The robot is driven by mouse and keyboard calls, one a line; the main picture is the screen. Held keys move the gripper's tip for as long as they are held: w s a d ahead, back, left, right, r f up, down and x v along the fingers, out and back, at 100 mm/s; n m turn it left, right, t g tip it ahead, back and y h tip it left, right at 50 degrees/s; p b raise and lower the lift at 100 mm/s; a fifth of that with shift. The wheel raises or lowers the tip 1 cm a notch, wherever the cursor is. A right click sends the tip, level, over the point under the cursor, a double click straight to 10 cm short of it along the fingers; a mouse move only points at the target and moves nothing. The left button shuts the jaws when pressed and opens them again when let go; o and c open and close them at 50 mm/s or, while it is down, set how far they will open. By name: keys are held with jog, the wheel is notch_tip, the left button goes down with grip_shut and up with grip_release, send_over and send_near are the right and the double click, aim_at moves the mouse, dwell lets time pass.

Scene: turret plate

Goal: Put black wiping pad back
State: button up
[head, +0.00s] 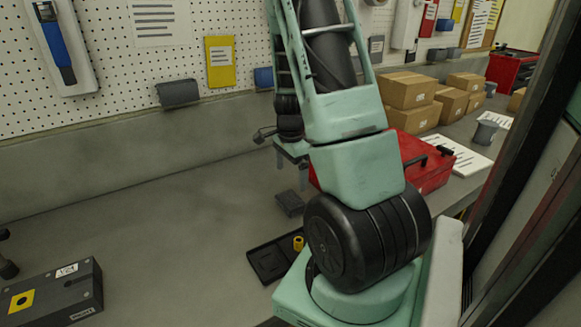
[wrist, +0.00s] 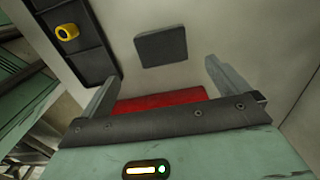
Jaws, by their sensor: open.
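The black wiping pad (head: 289,203) lies flat on the grey workbench, just below my gripper in the head view. In the wrist view it is a dark, rounded square (wrist: 161,47) beyond the fingertips, with a gap between. A black tray with compartments (head: 262,268) lies nearer me and holds a yellow ring-shaped piece (head: 298,243). The tray also shows at upper left in the wrist view (wrist: 92,62). My gripper (head: 291,172) is open and empty, fingers pointing down above the bench; its fingers also show in the wrist view (wrist: 160,76).
A red toolbox (head: 428,170) stands right of the pad, partly behind my arm. Cardboard boxes (head: 408,90) are stacked farther back. A dark grey box with a yellow label (head: 60,292) is at lower left. A pegboard (head: 120,75) rises behind. The bench left of the pad is clear.

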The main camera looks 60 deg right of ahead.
jog(key=w+a+r+n, duration=0.2)
jog(key=a+n, duration=0.3)
jog(key=a, duration=0.5)
jog(key=w+a+r+n+y, duration=0.1)
jog(key=w+a+r+n, duration=0.15)
jog(key=a+n, duration=0.45)
jog(key=w+a+r+n, duration=0.2)
jog(key=a+r+n, duration=0.1)
jog(key=a, duration=0.9)
jog(key=s+a+r+n, duration=0.3)
jog(key=s+a+n, duration=1.3)
jog(key=a, duration=0.2)
jog(key=shift+s+a+n, duration=0.15)
jog(key=shift+s+n, duration=0.15)
jog(key=shift+s, duration=0.05)
jog(key=shift+r, duration=0.1)
